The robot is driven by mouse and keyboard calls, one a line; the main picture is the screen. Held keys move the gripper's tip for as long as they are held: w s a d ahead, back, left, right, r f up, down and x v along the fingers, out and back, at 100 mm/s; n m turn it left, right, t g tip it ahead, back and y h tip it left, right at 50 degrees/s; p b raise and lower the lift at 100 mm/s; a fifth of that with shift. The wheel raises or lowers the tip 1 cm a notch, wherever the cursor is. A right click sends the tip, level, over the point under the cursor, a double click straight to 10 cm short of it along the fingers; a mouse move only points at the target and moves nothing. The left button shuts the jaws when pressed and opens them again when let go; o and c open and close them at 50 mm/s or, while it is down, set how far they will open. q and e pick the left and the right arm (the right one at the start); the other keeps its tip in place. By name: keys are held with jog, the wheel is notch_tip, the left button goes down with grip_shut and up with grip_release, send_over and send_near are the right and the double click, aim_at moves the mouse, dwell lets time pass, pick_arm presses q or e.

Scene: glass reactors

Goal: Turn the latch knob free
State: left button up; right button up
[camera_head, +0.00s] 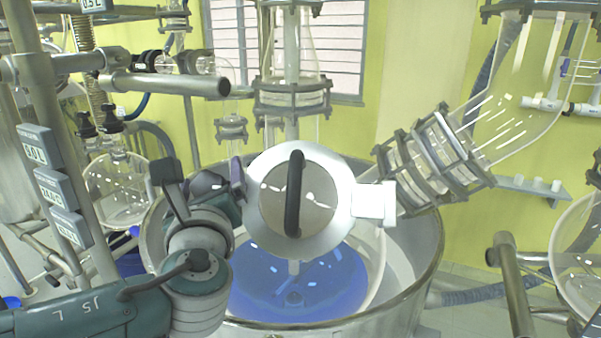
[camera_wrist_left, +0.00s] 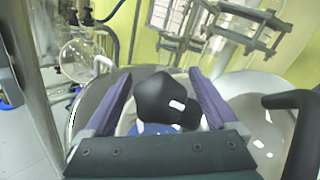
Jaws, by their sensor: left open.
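The black latch knob (camera_wrist_left: 160,98) shows in the left wrist view, between the two purple fingers of my left gripper (camera_wrist_left: 160,103). The fingers are apart, with a gap visible on each side of the knob. In the head view my left gripper (camera_head: 220,180) is at the left edge of the round lid (camera_head: 270,210). The knob is hard to make out there among the dark gripper parts. The lid has a round window and a black bar handle (camera_head: 294,193); the handle also shows at the right of the wrist view (camera_wrist_left: 303,130). My right gripper is not in view.
The lid sits over a large metal vessel (camera_head: 425,285) with blue liquid (camera_head: 300,285) inside. A white block (camera_head: 374,203) is on the lid's right side. A clamped glass pipe (camera_head: 435,160) slants up at right. Metal pipes (camera_head: 165,83) crowd the left.

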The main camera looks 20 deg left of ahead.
pick_arm(q)
jog(key=c, duration=1.4)
jog(key=shift+f, duration=0.1)
